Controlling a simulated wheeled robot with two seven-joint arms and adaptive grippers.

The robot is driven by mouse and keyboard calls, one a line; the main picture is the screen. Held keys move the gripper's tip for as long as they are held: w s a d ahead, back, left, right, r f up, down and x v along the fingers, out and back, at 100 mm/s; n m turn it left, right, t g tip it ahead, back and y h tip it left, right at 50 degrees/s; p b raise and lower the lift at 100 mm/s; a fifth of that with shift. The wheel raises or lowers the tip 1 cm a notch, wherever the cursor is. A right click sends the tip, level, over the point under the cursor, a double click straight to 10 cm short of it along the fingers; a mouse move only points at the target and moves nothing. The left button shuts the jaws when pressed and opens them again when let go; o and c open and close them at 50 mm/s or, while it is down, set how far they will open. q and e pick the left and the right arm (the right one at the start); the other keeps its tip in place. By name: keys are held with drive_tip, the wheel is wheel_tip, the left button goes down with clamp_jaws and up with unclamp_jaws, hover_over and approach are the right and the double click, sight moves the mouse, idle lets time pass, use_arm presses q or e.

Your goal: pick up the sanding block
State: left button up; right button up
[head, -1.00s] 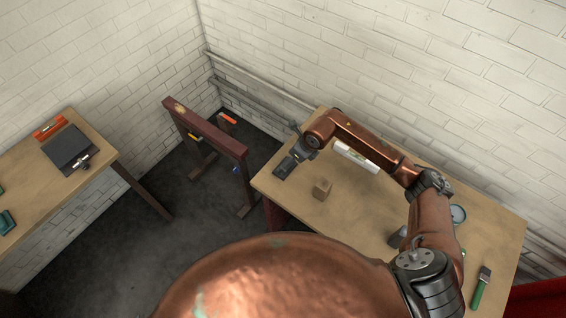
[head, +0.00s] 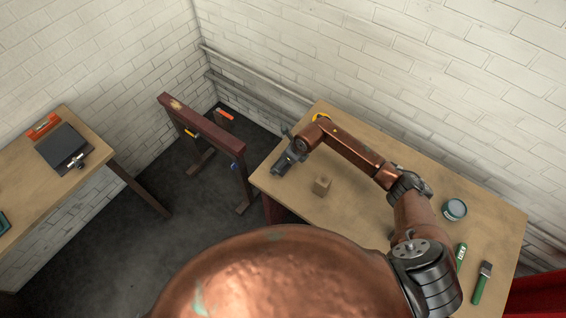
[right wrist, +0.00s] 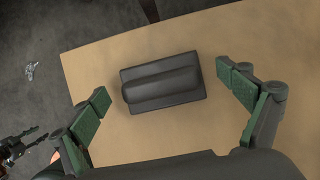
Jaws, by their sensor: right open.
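The sanding block (right wrist: 163,84) is a dark grey block with a raised rounded grip along its top. In the right wrist view it lies on the tan tabletop, between the two green-padded fingers of my right gripper (right wrist: 162,87). The fingers are spread wide, with a gap on either side of the block. In the head view my right gripper (head: 284,160) is over the left end of the right-hand table and largely covers the block. How high the fingers are above the tabletop is hard to tell.
A small brown cube (head: 321,185) stands close by on the right-hand table (head: 350,205). A tin (head: 455,209) and a green-handled brush (head: 482,284) lie farther right. A sawhorse (head: 205,125) stands left of this table. The left table holds a dark clipboard-like item (head: 62,146).

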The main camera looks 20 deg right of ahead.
drive_tip(key=shift+c, duration=0.3)
drive_tip(key=c, duration=1.2)
drive_tip(key=shift+r, duration=0.1)
drive_tip(key=shift+c, duration=0.2)
drive_tip(key=shift+r, duration=0.5)
wheel_tip(320, 180, up, 2)
drive_tip(key=shift+r+b, duration=0.1)
drive_tip(key=shift+b, duration=0.35)
drive_tip(key=s+a+r+b, duration=0.1)
drive_tip(key=s+a+r, duration=0.7)
drive_tip(key=s, duration=0.3)
drive_tip(key=shift+a+r, duration=0.35)
drive_tip(key=shift+r, duration=0.5)
